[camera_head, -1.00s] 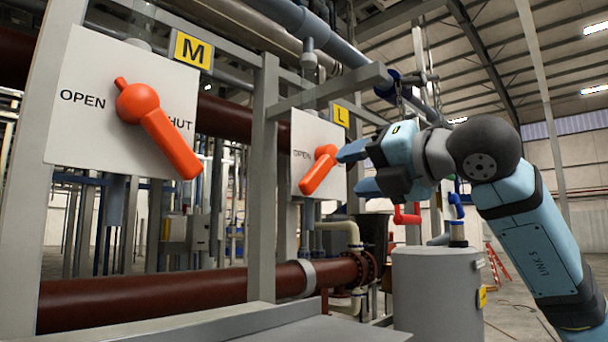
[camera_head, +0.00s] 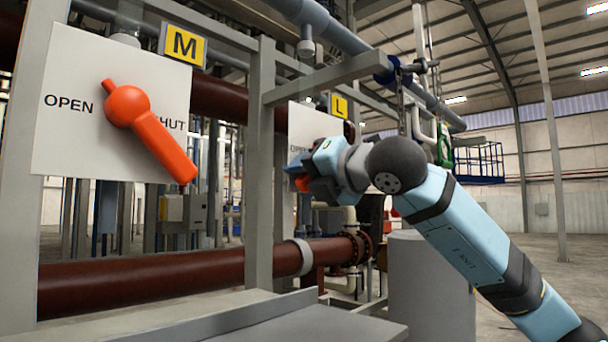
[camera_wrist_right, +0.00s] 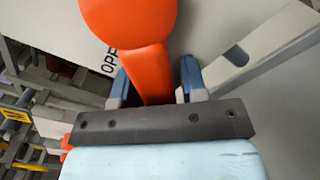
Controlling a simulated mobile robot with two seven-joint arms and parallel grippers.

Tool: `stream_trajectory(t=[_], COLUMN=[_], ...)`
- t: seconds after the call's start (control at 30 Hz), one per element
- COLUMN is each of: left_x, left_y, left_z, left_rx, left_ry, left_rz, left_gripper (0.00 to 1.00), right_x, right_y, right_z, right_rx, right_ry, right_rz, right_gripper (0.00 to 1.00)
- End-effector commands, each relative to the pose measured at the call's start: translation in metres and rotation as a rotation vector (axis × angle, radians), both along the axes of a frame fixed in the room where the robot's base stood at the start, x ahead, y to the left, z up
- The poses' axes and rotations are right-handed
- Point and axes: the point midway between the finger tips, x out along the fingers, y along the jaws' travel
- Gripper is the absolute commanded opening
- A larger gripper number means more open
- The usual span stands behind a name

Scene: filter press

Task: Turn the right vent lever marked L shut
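A yellow L tag (camera_head: 338,106) is above. In the right wrist view the lever (camera_wrist_right: 145,55) runs down from its round hub between the two fingers of my right gripper (camera_wrist_right: 155,88). The fingers stand either side of the handle, with narrow gaps showing, so it looks open around it. Part of the OPEN lettering shows beside the lever. My left gripper is out of view.
The orange M lever (camera_head: 150,130) on the nearer plate (camera_head: 65,90) points down-right, under a yellow M tag (camera_head: 184,46). A grey post (camera_head: 260,170) stands between the plates. A brown pipe (camera_head: 190,272) runs below, and a grey cylinder (camera_head: 415,285) stands under my right arm.

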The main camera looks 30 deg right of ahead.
Motion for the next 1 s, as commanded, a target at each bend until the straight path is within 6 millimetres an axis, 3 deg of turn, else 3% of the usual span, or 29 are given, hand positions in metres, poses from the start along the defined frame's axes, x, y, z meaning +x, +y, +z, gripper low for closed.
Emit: stream_trajectory(t=[0.03,0.17,0.53,1.0], left_x=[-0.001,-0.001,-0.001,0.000], left_y=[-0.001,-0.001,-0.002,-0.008], left_z=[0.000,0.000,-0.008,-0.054], left_rx=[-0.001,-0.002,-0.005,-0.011], left_ry=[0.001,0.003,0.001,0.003], left_rz=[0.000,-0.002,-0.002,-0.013], left_gripper=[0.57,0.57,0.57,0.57], right_x=[0.000,0.000,0.001,0.007], right_y=[0.000,0.000,-0.002,-0.021], right_z=[0.000,0.000,-0.005,-0.019], right_rx=[0.000,0.000,-0.038,-0.367], right_ry=[0.000,0.000,-0.014,-0.131], right_rz=[0.000,0.000,0.001,0.000], right_gripper=[0.28,0.00,0.00,0.00])
